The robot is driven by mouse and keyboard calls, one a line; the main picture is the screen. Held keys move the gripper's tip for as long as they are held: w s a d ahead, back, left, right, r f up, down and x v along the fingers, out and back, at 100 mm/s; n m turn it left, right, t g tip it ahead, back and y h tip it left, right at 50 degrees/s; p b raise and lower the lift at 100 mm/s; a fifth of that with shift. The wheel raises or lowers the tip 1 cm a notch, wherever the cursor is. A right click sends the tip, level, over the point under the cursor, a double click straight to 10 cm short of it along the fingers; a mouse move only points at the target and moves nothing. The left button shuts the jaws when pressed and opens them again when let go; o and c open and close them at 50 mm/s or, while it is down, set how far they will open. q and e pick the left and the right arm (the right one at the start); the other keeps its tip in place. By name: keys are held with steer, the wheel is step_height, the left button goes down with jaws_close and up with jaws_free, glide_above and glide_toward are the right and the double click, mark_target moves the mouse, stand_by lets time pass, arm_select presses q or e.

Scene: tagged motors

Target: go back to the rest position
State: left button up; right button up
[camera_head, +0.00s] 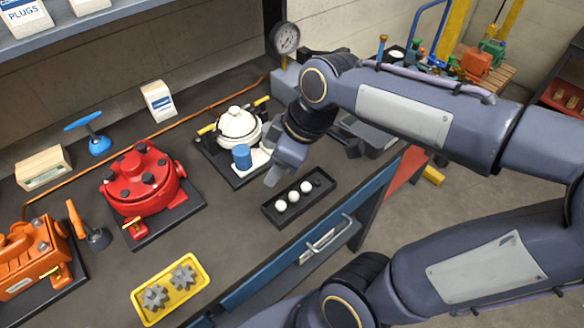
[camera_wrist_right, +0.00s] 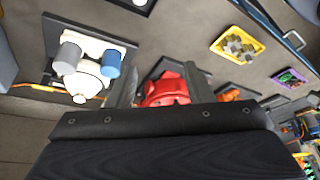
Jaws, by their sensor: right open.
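My right gripper (camera_head: 275,175) hangs over the bench, in front of the white motor and behind the black tray of white balls. In the right wrist view its two fingers (camera_wrist_right: 160,72) stand apart with nothing held between them. The red motor (camera_wrist_right: 166,92) shows beyond the gap, farther off on the bench. The white motor (camera_head: 238,126) sits on a dark plate, with a blue cylinder (camera_head: 241,157) on a white block at its front. My left gripper is not in view.
The black tray (camera_head: 270,214) with white balls lies near the bench's front edge. A red motor (camera_head: 142,185), an orange motor (camera_head: 30,262) and a yellow tray (camera_head: 196,287) with grey gears lie left. A gauge (camera_head: 286,38) stands behind my right arm. Open floor lies right.

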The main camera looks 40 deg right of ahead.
steer(key=shift+s+d+f+m, duration=0.15)
steer(key=shift+s+f+m, duration=0.05)
steer(key=shift+s+m, duration=0.35)
steer(key=s+a+f+m+t, duration=0.1)
steer(key=s+f+m, duration=0.3)
steer(key=s+m, duration=0.4)
steer(key=shift+a+m+t+y, duration=0.25)
steer(key=shift+m+t+y, duration=0.15)
steer(key=shift+t, duration=0.3)
stand_by(1.0)
